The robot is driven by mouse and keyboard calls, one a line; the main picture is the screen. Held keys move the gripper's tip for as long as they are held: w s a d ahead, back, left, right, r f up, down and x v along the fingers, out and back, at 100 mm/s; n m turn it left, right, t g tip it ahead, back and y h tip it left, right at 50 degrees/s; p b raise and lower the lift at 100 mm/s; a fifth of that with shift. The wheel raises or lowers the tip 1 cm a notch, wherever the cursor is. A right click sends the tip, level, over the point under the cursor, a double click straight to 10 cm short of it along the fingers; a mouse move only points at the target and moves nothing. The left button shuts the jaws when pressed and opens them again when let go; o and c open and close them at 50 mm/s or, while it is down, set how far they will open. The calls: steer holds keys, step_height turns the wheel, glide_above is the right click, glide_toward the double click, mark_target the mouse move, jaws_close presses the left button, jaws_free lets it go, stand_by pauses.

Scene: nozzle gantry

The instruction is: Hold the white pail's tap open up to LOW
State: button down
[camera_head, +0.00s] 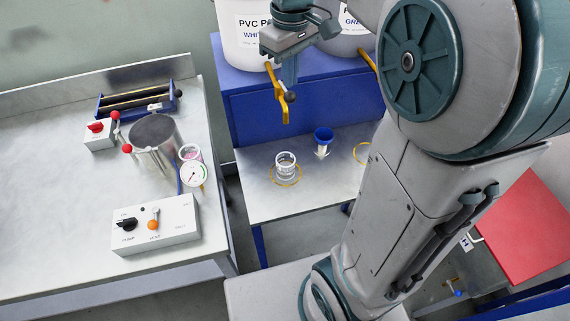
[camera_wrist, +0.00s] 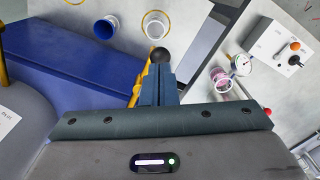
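The white pail (camera_head: 240,42) stands on the blue stand, its label partly hidden by my arm. Its yellow tap (camera_head: 279,88) hangs over the stand's front, with a black ball knob (camera_head: 290,96) at its side. My gripper (camera_head: 288,84) points down at the tap. In the wrist view its fingers (camera_wrist: 159,88) are close together, with the ball knob (camera_wrist: 162,56) right at their tips. I see no wide gap between them; any contact is hard to tell. A pale cup (camera_head: 286,165) stands upright below the tap on a yellow ring. No stream and no LOW mark are discernible.
A grey pail (camera_head: 347,45) stands to the right. A blue cup (camera_head: 322,138) is near the pale cup. The left bench (camera_head: 50,220) holds a metal pot (camera_head: 153,135), a gauge (camera_head: 193,174), and a switch box (camera_head: 155,226). My arm blocks much of the right side.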

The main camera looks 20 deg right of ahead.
stand_by(0.4)
step_height(320, 180, up, 5)
steer(key=p, duration=0.4)
stand_by(0.5)
steer(key=s+f+m+t, duration=0.1)
steer(key=s+f+m, duration=0.2)
steer(key=s, duration=0.4)
steer(key=s+f+m+t, duration=0.2)
steer(key=s+f+m, duration=0.1)
steer(key=s, duration=0.4)
steer(key=shift+s+f+t, duration=0.2)
steer(key=shift+f+t, duration=0.1)
steer(key=shift+f, duration=0.35)
